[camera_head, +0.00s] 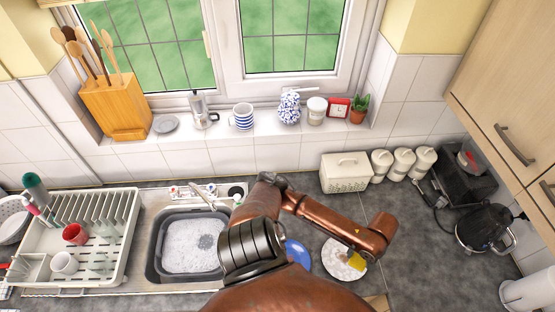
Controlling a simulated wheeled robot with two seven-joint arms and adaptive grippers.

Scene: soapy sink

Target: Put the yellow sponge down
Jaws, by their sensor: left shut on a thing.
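The yellow sponge (357,261) shows just below the end of my copper-coloured arm. It is over the right part of a white plate (331,257) on the counter. Whether it touches the plate is hard to tell. My left gripper (352,252) is mostly hidden under my own wrist. It is shut on the sponge, whose upper part is covered. My right gripper is out of the picture.
A blue plate (297,252) lies left of the white one, partly behind my arm. The sink basin (190,247) holds suds. Counter between white plate and kettle is clear.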

